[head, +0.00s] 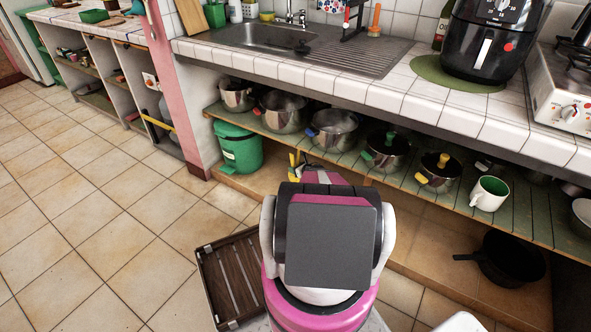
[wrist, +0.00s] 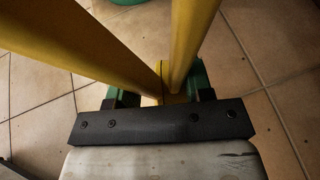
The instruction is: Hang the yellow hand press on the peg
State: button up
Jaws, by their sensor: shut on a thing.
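The yellow hand press (wrist: 190,45) fills the upper part of the wrist view as two long yellow arms that meet in a V near my gripper. My gripper (wrist: 163,97) has its green-edged fingers on either side of the joined yellow end and is shut on it. In the head view a small yellow bit of the press (head: 293,159) shows just beyond my wrist, in front of the low shelf; my arm hides the rest. I cannot make out the peg in either view.
A shelf (head: 520,222) of steel pots and a white mug (head: 489,193) runs under the tiled counter (head: 410,95). A green bin (head: 238,148) stands left of my arm. A dark slatted crate (head: 232,280) is on the floor. The tiled floor at left is clear.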

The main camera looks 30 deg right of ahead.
jog(key=o, duration=1.3)
jog(key=v, duration=1)
jog(key=shift+s+d+r, duration=0.1)
jog(key=shift+s+r, duration=0.05)
jog(key=shift+s, duration=0.2)
